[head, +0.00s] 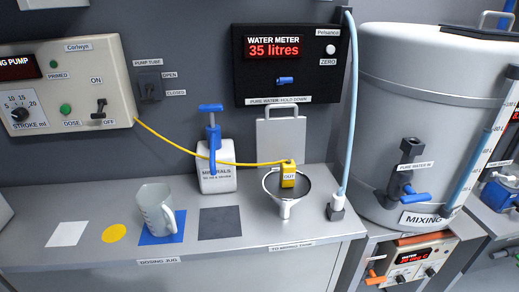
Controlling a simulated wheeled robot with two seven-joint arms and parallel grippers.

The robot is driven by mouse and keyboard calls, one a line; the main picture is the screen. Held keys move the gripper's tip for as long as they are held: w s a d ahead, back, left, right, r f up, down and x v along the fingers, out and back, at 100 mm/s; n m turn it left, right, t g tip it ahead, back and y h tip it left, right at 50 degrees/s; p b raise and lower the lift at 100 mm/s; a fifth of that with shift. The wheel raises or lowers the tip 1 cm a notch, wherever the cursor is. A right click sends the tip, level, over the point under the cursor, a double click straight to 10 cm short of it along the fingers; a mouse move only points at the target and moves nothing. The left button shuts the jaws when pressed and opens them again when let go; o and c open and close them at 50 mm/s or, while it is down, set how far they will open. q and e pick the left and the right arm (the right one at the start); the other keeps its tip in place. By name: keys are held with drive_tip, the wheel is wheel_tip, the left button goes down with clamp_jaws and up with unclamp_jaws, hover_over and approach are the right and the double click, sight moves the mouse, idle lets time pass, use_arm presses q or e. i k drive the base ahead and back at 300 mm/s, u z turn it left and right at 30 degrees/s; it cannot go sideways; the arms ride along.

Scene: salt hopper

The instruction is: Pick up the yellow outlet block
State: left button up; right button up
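The yellow outlet block (288,175), marked OUT, sits at the mouth of the metal funnel (284,205) near the right end of the grey bench. A yellow tube (190,153) runs from it up and left to the beige dosing pump panel (75,85). Neither of my grippers shows in the head view.
A grey jug (157,208) stands on a blue square. A white bottle with a blue pump top (216,170) stands behind. A light-blue hose (348,110) hangs right of the funnel, beside the large mixing tank (425,130). A dark square (220,223) left of the funnel is bare.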

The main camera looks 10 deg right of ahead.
sight(288, 170)
drive_tip(key=k, duration=0.5)
drive_tip(key=z, duration=1.3)
drive_tip(key=i, duration=0.85)
drive_tip(key=u, duration=1.25)
